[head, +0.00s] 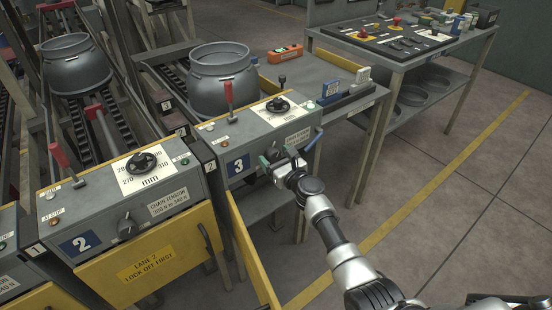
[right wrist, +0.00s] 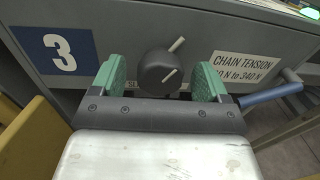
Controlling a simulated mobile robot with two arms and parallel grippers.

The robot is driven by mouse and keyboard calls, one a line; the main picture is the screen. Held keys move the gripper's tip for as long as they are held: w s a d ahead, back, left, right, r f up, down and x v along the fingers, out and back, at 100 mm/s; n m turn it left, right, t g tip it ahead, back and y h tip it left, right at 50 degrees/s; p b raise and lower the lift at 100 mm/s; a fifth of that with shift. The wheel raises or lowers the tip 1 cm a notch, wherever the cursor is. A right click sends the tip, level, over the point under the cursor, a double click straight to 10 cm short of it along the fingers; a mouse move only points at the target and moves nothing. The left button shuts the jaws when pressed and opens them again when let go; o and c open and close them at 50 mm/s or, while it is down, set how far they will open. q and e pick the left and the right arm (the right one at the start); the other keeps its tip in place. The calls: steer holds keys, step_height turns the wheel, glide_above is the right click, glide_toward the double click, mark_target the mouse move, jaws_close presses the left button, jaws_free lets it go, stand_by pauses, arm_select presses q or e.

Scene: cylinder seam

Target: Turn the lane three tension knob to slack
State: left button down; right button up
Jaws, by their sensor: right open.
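The lane three tension knob (right wrist: 158,72) is a dark round knob on the grey front panel marked 3 (head: 238,164). A white line on it points up and right, and another white mark is on the panel above right. The chain tension label (right wrist: 247,67) is to its right. My right gripper (right wrist: 163,84) is open, its green-padded fingers on either side of the knob in the wrist view; I cannot tell whether they touch it. In the head view my right gripper (head: 277,157) is at the panel and mostly hides the knob. My left gripper is not in view.
A blue handle (right wrist: 270,94) sticks out right of the knob. The lane three yellow gate (head: 252,258) stands swung out below left. Lane two's panel (head: 83,242) and closed yellow cover (head: 150,262) are at left. Floor to the right is clear.

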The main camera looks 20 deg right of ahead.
steer(key=c, duration=0.9)
